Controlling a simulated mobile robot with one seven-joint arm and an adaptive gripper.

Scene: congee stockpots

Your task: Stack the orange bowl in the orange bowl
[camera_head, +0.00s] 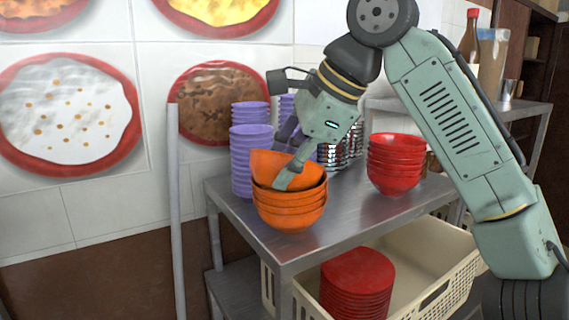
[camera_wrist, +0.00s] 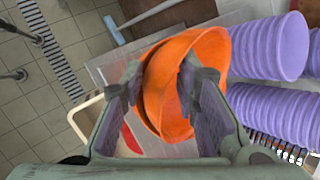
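A stack of several orange bowls (camera_head: 290,216) stands near the front left corner of the metal table. The uppermost orange bowl (camera_head: 262,166) sits tilted in the stack, its left rim raised. It also shows in the wrist view (camera_wrist: 214,52). My gripper (camera_head: 284,180) reaches down into the stack's mouth from the upper right. In the wrist view my gripper (camera_wrist: 160,84) has its fingers spread apart, with orange bowl wall showing between them; one finger is over the bowl's inside, the other near its outer edge. Whether either finger touches is unclear.
Purple bowl stacks (camera_head: 250,160) stand close behind and left of the orange stack. A red bowl stack (camera_head: 395,163) stands to the right on the metal table (camera_head: 345,215). Below is a cream crate (camera_head: 425,262) with red dishes (camera_head: 357,283). Table surface between the orange and red stacks is clear.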

